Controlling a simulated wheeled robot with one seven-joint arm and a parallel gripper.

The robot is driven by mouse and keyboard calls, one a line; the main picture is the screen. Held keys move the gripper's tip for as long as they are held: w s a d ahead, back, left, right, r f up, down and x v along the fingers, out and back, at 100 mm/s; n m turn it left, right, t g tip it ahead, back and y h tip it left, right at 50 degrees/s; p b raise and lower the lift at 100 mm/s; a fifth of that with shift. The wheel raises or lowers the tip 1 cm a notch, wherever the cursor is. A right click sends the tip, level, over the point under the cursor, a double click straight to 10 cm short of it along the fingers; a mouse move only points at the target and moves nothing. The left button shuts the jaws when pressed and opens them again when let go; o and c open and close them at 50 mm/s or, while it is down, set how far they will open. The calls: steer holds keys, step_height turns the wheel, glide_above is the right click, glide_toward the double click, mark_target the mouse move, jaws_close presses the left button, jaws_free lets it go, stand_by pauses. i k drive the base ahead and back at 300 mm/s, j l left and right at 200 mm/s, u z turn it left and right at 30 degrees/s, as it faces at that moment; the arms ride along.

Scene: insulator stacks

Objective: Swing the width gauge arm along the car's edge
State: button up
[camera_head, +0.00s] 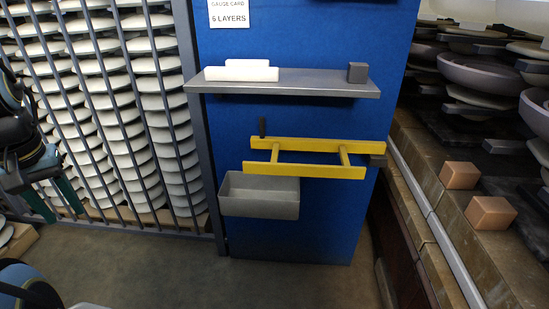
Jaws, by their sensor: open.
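A yellow frame (305,170), which looks like the width gauge, sits against the blue panel below the shelf. It has two long bars joined by two short crosspieces. A small dark upright peg (262,127) is at its upper left end and a dark block (377,161) at its right end. The car (425,245) runs along the right side, with a pale rail along its near edge. My gripper (57,208) is at the far left in front of the bars, with teal fingers apart and nothing visible between them. It is well away from the yellow frame.
A grey shelf (310,88) holds a white block (240,72) and a dark cube (357,72). Copper-coloured blocks (460,175) and insulator discs sit on the car. Barred white stacks fill the left. The floor (190,270) is clear.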

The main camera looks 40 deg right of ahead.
mark_target(344, 146)
steer(key=z, duration=1.45)
